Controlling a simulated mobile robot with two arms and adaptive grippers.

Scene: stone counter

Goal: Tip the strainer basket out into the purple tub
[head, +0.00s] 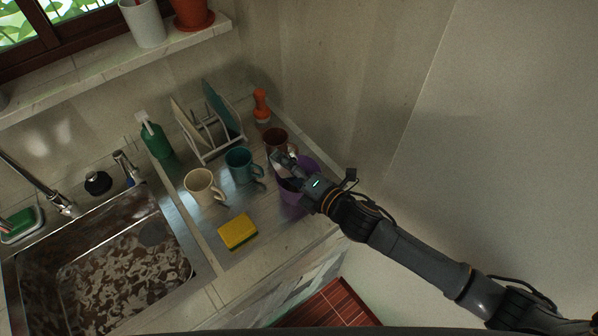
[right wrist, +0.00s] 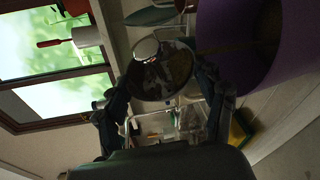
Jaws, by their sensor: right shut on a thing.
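The purple tub (head: 291,202) stands at the right side of the counter, partly hidden behind my right gripper (head: 291,172). In the right wrist view the tub (right wrist: 232,45) fills the upper right, beside the held basket. My right gripper (right wrist: 165,88) is shut on the strainer basket (right wrist: 165,76), a small round metal piece with a shiny knob and dark brownish matter in it. In the head view the gripper mostly hides the basket, at the tub's rim. Whether anything lies in the tub is hidden. My left gripper is in neither view.
A brown mug (head: 274,138), a teal mug (head: 240,164) and a cream mug (head: 202,186) stand left of the tub. A yellow sponge (head: 237,232) lies in front. The sink (head: 125,275) is left.

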